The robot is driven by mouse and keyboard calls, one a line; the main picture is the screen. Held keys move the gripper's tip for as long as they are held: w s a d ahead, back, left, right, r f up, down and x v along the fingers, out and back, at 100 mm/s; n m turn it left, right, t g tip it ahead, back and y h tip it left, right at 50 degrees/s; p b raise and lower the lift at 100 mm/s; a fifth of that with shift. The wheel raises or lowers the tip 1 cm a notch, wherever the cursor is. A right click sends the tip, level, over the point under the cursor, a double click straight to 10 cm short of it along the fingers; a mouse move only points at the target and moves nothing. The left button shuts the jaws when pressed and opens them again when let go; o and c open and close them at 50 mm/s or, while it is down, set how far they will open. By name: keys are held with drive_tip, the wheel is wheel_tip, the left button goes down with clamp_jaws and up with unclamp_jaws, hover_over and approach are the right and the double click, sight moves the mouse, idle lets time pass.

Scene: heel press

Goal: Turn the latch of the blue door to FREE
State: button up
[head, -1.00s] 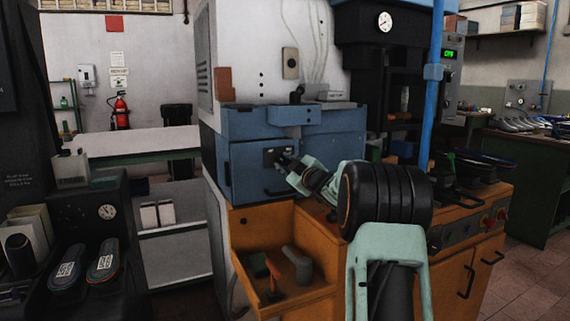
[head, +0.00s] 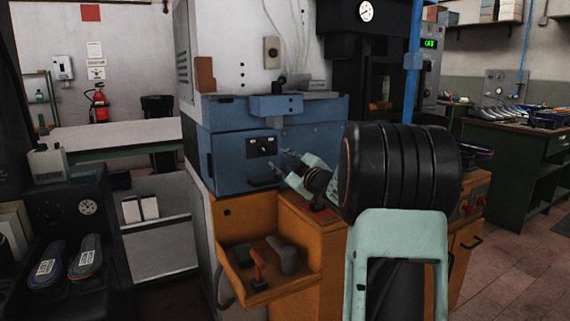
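The blue door (head: 225,165) is on the front of the blue cabinet, in the middle of the head view, and looks shut. Its latch (head: 264,147) is a small dark knob on a black plate with white marks. The marks are too small to read, so I cannot tell which way the latch points. My gripper (head: 279,161) is just right of and below the latch, apart from it in the picture. Its two fingers are spread with nothing between them.
A dark bar handle (head: 262,184) sits low on the door. Below is an orange open bin (head: 230,262) holding an orange-handled tool (head: 257,264) and a grey object (head: 284,256). A blue post (head: 413,75) stands to the right, behind my arm.

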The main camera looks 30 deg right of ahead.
drive_tip(key=shift+s, duration=1.2)
